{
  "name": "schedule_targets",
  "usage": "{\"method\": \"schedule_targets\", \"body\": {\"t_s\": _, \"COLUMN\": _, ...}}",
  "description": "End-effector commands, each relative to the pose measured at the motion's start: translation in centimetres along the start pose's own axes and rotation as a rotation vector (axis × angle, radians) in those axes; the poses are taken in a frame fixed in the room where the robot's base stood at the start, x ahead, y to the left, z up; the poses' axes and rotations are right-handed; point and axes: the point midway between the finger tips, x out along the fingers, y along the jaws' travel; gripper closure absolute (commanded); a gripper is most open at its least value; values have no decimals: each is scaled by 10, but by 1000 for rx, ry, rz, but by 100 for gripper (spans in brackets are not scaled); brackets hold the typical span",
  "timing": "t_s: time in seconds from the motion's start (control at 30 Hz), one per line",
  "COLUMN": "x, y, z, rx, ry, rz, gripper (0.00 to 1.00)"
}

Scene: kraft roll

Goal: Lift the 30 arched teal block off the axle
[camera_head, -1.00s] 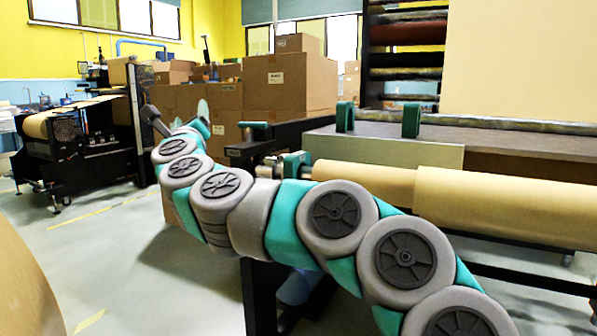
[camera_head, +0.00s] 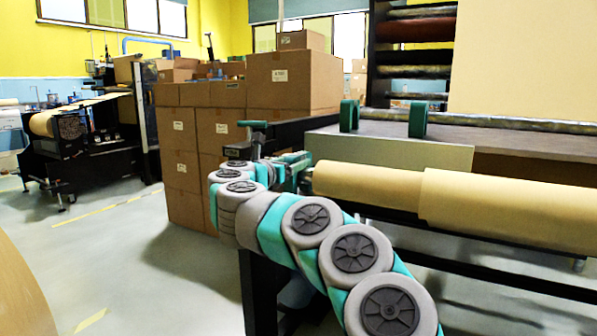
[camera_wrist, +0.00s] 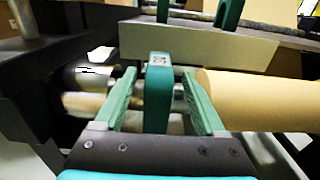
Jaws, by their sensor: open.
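The arched teal block (camera_wrist: 158,98) stands on the metal axle in the wrist view, left of the kraft roll (camera_wrist: 248,100). A small label is on its top, too small to read. My gripper (camera_wrist: 158,76) is open, with one green finger on each side of the block. Gaps show between the fingers and the block, so it is not clamped. In the head view my gripper (camera_head: 292,160) is at the left end of the kraft roll (camera_head: 365,185), and the block there is mostly hidden behind it.
Two other teal arched blocks, a left one (camera_head: 348,116) and a right one (camera_head: 417,120), stand on the grey bench (camera_head: 470,141) behind the roll. A teal-handled lever (camera_head: 252,125) rises close behind my wrist. Stacked cartons (camera_head: 290,85) stand farther back.

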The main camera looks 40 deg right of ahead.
Motion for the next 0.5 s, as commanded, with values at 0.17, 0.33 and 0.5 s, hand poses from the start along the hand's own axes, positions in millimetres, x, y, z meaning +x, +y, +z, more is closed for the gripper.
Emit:
{"method": "schedule_targets", "body": {"t_s": 0.17, "x": 25, "y": 1, "z": 2, "rx": -3, "ry": -2, "rz": -3, "gripper": 28}}
{"method": "schedule_targets", "body": {"t_s": 0.33, "x": 38, "y": 1, "z": 2, "rx": 0, "ry": -1, "rz": 0, "gripper": 28}}
{"method": "schedule_targets", "body": {"t_s": 0.5, "x": 37, "y": 2, "z": 2, "rx": 0, "ry": -1, "rz": 2, "gripper": 28}}
